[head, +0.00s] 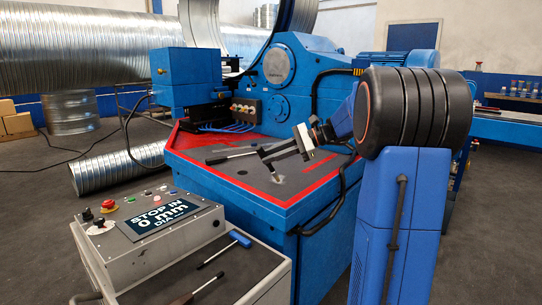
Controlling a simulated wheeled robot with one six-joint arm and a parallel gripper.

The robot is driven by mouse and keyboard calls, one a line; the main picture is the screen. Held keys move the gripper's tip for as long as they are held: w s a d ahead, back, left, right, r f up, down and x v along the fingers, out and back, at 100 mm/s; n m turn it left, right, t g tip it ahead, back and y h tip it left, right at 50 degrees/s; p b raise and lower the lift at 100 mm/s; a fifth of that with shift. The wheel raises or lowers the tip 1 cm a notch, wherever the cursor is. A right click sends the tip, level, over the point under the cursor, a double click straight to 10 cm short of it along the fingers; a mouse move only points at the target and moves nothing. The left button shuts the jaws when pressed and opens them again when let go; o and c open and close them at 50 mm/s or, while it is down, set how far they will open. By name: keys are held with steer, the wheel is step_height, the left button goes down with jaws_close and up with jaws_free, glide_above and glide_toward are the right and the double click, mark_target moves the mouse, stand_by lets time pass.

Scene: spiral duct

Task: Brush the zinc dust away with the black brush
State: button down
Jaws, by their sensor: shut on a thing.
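My gripper (268,154) is over the red-edged work table of the blue machine, reaching in from the right and angled down to the left. It is shut on a dark, slim tool that I take to be the black brush (271,167); its lower end points down at the table. A small pale spot (278,178), perhaps zinc dust, shows on the dark grey table top (310,180) at that lower end. I cannot tell whether the brush touches it. The bristles are too small to make out.
A black-ended rod (230,157) extends left beside my gripper. A control box (150,222) stands front left, with a blue-handled tool (239,238) and a screwdriver-like tool (192,293) on the cart beside it. A spiral duct (120,168) lies on the floor at left.

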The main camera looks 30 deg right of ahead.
steer(key=shift+f, duration=0.55)
steer(key=shift+w+d, duration=0.1)
steer(key=shift+d, duration=0.05)
steer(key=shift+w+d, duration=1.25)
steer(key=shift+d, duration=2.25)
steer(key=shift+s+a, duration=0.2)
steer(key=shift+a, duration=1.1)
steer(key=shift+s+a, duration=0.2)
steer(key=shift+a, duration=1.1)
steer(key=shift+s+a, duration=0.2)
steer(key=shift+a, duration=1.1)
steer(key=w+d, duration=0.4)
steer(key=d, duration=0.2)
steer(key=shift+d, duration=0.35)
steer(key=shift+r, duration=0.1)
